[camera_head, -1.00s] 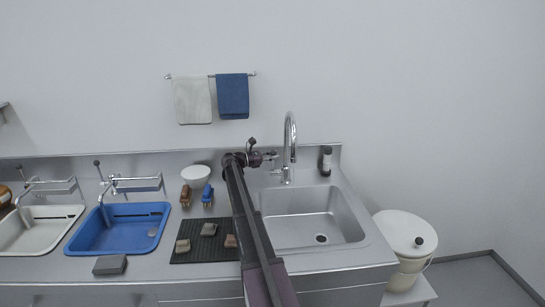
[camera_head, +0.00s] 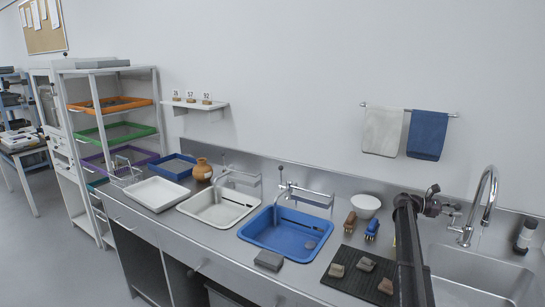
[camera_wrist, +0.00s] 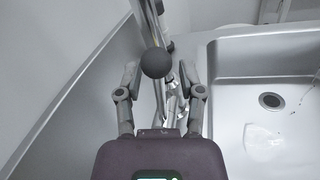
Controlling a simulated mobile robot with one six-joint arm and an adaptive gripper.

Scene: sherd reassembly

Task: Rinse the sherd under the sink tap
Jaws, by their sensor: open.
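The sink tap (camera_head: 488,195) is a tall chrome gooseneck behind the steel sink (camera_head: 470,292). My gripper (camera_head: 450,210) is beside the tap, to its left. In the wrist view its two fingers (camera_wrist: 162,80) are apart, and a dark round knob (camera_wrist: 157,62) shows between them. I cannot tell whether they touch it. The sink (camera_wrist: 285,70) is to the right there, with its drain (camera_wrist: 271,101) and a pale, clear patch like water (camera_wrist: 262,138). Sherds (camera_head: 366,264) lie on a black mat (camera_head: 335,284).
A blue basin (camera_head: 275,238) and a white basin (camera_head: 205,218) stand left along the counter. Two brushes (camera_head: 349,221) and a white bowl (camera_head: 366,202) stand behind the mat. A grey block (camera_head: 269,260) lies at the front edge.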

